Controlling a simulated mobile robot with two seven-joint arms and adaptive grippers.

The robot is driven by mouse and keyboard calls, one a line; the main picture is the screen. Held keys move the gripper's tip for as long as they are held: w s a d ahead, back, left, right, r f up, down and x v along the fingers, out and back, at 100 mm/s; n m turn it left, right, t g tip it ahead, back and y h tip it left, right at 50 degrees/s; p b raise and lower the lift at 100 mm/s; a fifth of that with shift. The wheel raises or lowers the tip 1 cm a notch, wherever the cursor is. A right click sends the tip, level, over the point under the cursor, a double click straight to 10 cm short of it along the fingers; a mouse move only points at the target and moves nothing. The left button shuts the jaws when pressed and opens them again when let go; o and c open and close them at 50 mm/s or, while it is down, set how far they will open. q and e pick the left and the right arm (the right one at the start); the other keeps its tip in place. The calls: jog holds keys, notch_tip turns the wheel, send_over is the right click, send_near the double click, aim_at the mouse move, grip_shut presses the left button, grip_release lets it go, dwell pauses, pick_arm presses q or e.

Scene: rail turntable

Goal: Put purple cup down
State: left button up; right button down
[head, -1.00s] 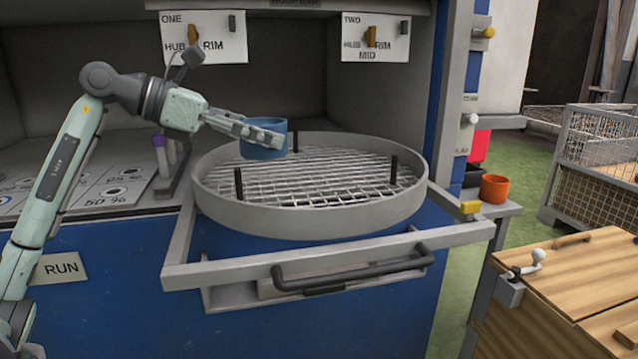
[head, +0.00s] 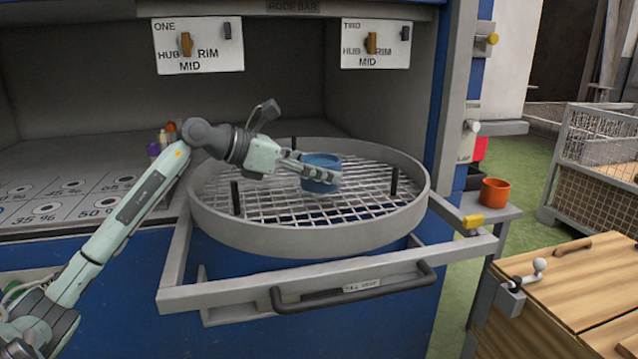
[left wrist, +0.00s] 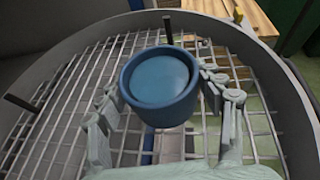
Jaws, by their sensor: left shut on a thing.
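My right gripper is not in view.
Dark upright pegs (head: 235,197) stand on the turntable, one just right of the cup (head: 394,181). A grey frame with a dark handle (head: 352,289) is in front. An orange cup (head: 495,192) stands on a side shelf. The mesh around the blue cup is mostly clear.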

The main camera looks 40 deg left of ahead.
aim_at(319, 187)
pick_arm(q)
notch_tip(319, 187, down, 4)
jog(key=shift+r, duration=0.1)
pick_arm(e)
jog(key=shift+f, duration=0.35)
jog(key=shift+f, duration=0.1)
pick_arm(q)
jog(key=shift+f, duration=0.2)
jog(key=o, duration=1.3)
jog(key=shift+o, duration=0.2)
jog(key=shift+r, duration=0.1)
jog(key=b+v, duration=0.2)
jog(key=v, duration=1)
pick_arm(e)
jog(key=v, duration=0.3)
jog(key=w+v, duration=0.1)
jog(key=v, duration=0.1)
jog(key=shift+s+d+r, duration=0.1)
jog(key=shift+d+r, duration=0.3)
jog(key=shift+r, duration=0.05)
pick_arm(q)
jog(key=shift+w, duration=0.1)
